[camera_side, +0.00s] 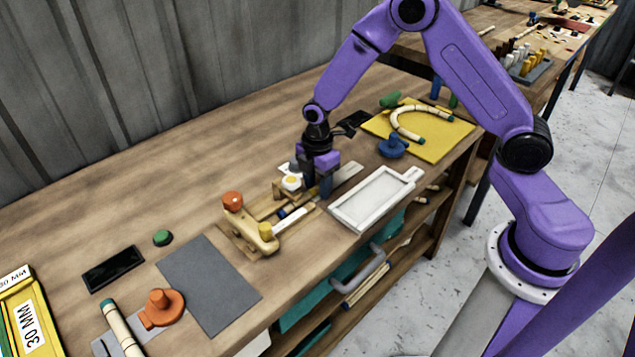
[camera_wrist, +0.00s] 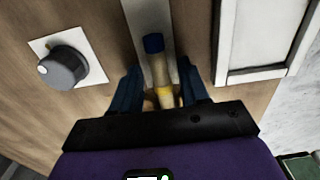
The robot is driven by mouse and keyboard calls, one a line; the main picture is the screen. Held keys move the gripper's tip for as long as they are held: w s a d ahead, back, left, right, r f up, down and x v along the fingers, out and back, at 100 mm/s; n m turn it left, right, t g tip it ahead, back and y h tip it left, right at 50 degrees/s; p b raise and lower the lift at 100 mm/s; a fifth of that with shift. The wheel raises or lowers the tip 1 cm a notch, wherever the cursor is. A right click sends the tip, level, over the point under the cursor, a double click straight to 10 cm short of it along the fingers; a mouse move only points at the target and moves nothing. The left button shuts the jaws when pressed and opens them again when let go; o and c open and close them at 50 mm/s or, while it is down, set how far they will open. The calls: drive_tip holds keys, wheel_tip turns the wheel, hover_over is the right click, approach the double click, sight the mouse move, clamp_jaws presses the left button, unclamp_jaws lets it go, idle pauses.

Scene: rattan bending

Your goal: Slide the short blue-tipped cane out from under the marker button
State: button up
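In the wrist view, a pale cane (camera_wrist: 157,66) with a dark blue tip and a yellow band lies between the two blue fingers of my gripper (camera_wrist: 164,95). A narrow gap shows beside the cane, so the fingers look open around it. The cane's near end is hidden by the gripper. In the side view, my gripper (camera_side: 318,186) is low over the bench; a pale cane piece with a blue end (camera_side: 293,214) shows left of it. A green button (camera_side: 162,237) sits farther left; I cannot tell which button is the marker button.
A white tray (camera_side: 345,213) lies close right of my gripper. A knob on a white plate (camera_wrist: 63,67) is close left. A wooden jig (camera_side: 240,228) with orange and yellow knobs stands left of the gripper. A yellow mat (camera_side: 440,145) with a bent cane lies behind.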

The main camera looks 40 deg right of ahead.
sight(341, 176)
clamp_jaws()
drive_tip(key=shift+d, duration=4.35)
drive_tip(key=shift+o, duration=1.4)
unclamp_jaws()
wheel_tip(341, 176, up, 17)
drive_tip(key=shift+r, duration=0.2)
